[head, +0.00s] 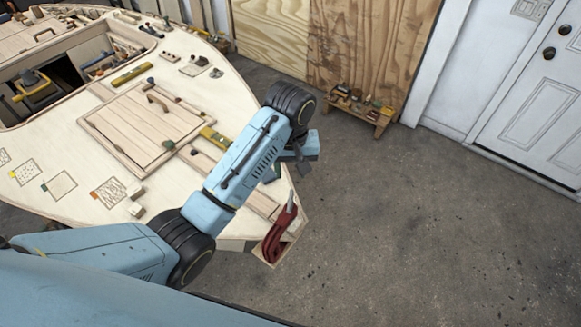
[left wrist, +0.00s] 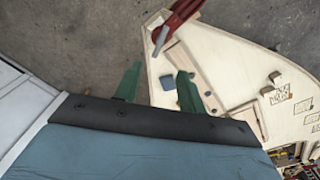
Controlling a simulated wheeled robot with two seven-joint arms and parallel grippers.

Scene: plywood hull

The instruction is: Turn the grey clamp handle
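A red clamp (head: 274,242) sits at the pointed near end of the plywood hull (head: 225,85). Its grey handle (head: 291,203) sticks up from it. In the left wrist view the red clamp (left wrist: 180,14) is at the top and its grey handle (left wrist: 160,40) points down from it. My left gripper (left wrist: 156,72) is open, its two green fingers apart with nothing between them. The handle is beyond the fingertips, not touching them. In the head view my left arm largely hides the left gripper (head: 270,175). My right gripper is not in view.
A small wooden stool (head: 365,112) with blocks and tools stands by the plywood wall panel. A wooden hatch (head: 145,125), a yellow level (head: 132,74) and small parts lie on the hull. The concrete floor (head: 420,230) on the right is clear.

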